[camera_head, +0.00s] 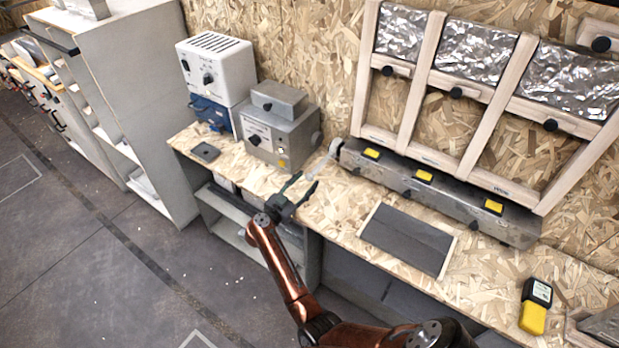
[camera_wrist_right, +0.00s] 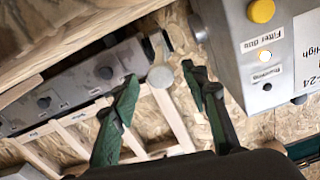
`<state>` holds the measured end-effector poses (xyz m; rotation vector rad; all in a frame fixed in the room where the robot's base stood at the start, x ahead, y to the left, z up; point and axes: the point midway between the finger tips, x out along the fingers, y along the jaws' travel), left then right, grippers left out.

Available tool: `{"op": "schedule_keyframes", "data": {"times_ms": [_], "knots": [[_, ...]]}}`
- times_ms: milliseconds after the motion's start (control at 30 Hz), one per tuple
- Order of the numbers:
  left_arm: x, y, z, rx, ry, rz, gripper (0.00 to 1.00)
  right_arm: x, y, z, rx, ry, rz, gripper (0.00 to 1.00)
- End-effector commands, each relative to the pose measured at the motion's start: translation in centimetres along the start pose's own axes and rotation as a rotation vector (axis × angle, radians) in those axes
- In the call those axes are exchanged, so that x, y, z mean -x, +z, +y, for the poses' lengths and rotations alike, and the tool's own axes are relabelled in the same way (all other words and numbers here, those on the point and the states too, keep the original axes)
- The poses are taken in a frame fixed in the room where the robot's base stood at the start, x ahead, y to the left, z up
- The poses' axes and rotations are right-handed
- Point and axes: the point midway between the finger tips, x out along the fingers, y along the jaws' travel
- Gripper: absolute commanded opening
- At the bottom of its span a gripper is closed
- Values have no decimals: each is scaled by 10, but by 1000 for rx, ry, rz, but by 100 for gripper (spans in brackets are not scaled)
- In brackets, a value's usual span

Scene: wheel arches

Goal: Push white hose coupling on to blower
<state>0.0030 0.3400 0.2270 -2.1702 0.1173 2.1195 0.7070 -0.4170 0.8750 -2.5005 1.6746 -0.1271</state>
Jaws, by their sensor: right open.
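A small white round piece, apparently the white hose coupling (camera_head: 336,146), is near the left end of the long grey metal duct, with a pale translucent piece (camera_head: 322,166) in front of it. In the right wrist view a pale round end (camera_wrist_right: 160,76) shows between the fingers. My right gripper (camera_head: 305,181) is open over the bench's front part, short of the coupling. Its two dark green fingers (camera_wrist_right: 159,74) stand apart and touch nothing that I can see. No part is plainly marked as the blower. My left gripper is not in view.
A grey box (camera_head: 283,126), labelled filter box in the wrist view (camera_wrist_right: 261,45), stands beside the coupling. The duct (camera_head: 450,200) with yellow labels runs along the wall. A dark mat (camera_head: 408,238) and a yellow-black device (camera_head: 536,306) lie on the bench at right.

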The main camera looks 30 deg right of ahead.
Motion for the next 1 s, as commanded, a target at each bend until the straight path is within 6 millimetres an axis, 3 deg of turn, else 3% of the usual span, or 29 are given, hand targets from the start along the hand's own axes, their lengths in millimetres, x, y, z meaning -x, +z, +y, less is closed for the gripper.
{"op": "schedule_keyframes", "data": {"times_ms": [233, 567, 1000], "knots": [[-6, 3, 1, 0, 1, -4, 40, -29, 0, -1, -1, -2, 2, 42], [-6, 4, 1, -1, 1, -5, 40, -34, -1, 0, -2, -2, 1, 42], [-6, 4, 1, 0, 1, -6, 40, -34, -1, 0, -2, -2, 1, 13]]}}
